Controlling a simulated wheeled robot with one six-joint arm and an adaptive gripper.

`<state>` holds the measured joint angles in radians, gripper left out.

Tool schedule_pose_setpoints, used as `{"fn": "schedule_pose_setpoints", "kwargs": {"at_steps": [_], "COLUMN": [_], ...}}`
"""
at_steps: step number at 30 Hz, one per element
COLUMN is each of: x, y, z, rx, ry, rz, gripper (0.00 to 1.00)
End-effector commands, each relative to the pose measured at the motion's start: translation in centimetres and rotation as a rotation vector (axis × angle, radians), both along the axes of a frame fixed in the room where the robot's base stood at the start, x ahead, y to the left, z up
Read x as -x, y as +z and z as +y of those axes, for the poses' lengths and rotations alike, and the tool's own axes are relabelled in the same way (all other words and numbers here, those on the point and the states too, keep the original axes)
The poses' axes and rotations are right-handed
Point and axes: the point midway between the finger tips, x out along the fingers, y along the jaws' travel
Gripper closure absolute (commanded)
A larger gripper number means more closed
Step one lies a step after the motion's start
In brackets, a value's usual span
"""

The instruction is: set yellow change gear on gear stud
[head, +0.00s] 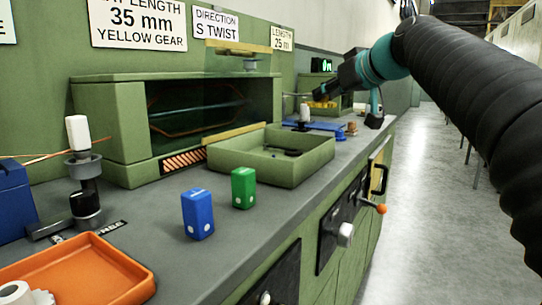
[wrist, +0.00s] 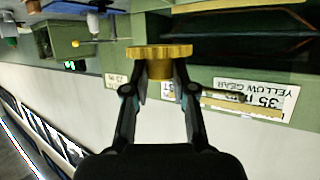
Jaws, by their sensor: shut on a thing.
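The yellow change gear (wrist: 140,53) is a toothed disc with a hub, held between the fingertips of my gripper (wrist: 160,82) in the wrist view. In the head view the gear (head: 321,104) is small and sits just under my gripper (head: 326,94), at the far end of the bench. It appears to be clear of the bench surface. I cannot make out the gear stud for certain in either view.
A green tray (head: 318,160) with dark pieces, a blue block (head: 197,214), a green block (head: 243,187) and an orange tray (head: 130,276) stand on the bench. A white-topped post (head: 304,113) is near my gripper. The aisle floor (head: 425,200) at right is clear.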

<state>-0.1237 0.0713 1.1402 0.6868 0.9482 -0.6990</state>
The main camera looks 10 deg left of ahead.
Motion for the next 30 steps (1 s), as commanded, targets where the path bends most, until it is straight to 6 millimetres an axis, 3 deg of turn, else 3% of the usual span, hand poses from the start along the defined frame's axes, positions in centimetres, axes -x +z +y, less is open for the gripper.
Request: {"fn": "schedule_pose_setpoints", "kwargs": {"at_steps": [16,23,30], "x": [1.6,1.8,1.7], "y": [-6.0,-7.0,-10.0], "z": [9.8,10.9,10.9], "rx": [0.0,0.0,0.0], "ry": [0.003,0.0,-0.001], "rz": [0.002,0.001,0.003], "gripper": [1.0,1.0,1.0]}}
